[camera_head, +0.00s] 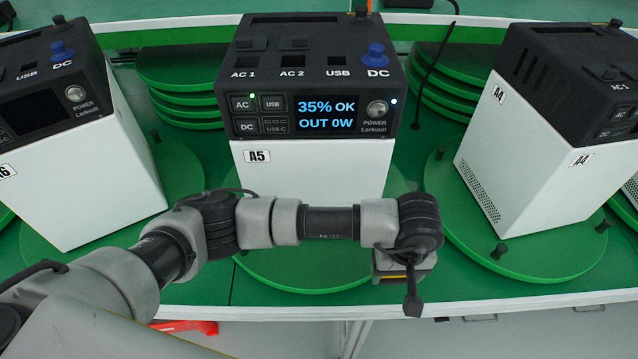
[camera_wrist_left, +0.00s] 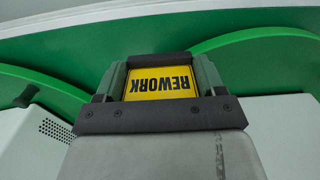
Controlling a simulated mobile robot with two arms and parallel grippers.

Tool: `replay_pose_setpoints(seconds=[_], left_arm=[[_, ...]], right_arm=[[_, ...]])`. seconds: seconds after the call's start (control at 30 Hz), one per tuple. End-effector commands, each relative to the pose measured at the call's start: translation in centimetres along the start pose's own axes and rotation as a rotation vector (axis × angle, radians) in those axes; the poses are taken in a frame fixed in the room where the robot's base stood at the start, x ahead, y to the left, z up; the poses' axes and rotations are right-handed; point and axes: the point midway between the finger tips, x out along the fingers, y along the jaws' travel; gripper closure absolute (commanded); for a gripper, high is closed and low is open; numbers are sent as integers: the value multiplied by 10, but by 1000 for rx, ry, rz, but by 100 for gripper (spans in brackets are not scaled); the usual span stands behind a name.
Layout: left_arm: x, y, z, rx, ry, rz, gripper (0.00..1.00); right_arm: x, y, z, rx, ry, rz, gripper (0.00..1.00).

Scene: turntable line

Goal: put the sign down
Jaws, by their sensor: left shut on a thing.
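A yellow sign (camera_wrist_left: 161,84) with the black word REWORK, upside down in the left wrist view, is held between the two fingers of my left gripper (camera_wrist_left: 160,76). In the head view my left gripper (camera_head: 404,268) is in front of the power station A5 (camera_head: 318,175), to its lower right, near the green table's front edge. The sign is mostly hidden there by the gripper and wrist. I cannot tell whether the sign touches any surface. My right gripper is not in view.
A5 stands on a green turntable (camera_head: 300,272); its display reads 35% OK, OUT 0W. Power station A4 (camera_head: 535,160) stands on another turntable (camera_head: 560,262) at right. A third power station (camera_head: 85,190) stands at left. Stacked green discs (camera_head: 180,75) lie behind. A red object (camera_head: 185,326) shows below the table edge.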

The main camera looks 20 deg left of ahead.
Motion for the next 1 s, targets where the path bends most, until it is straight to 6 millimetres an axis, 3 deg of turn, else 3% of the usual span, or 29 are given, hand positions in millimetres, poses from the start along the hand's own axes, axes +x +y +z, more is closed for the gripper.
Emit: replay_pose_setpoints(seconds=[0.17,0.43,0.6,0.97,1.0], left_arm=[[-3,-26,-8,-5,-2,-3,56],[-5,-96,-30,-6,-2,-4,56],[-4,-135,-43,-4,-2,-3,56],[-3,-175,-56,-3,0,-3,56],[6,-172,-54,-1,-6,-1,56]], right_arm=[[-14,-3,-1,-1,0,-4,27],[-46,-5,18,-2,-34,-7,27],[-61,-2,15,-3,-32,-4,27],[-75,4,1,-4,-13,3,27],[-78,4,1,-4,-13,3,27]])
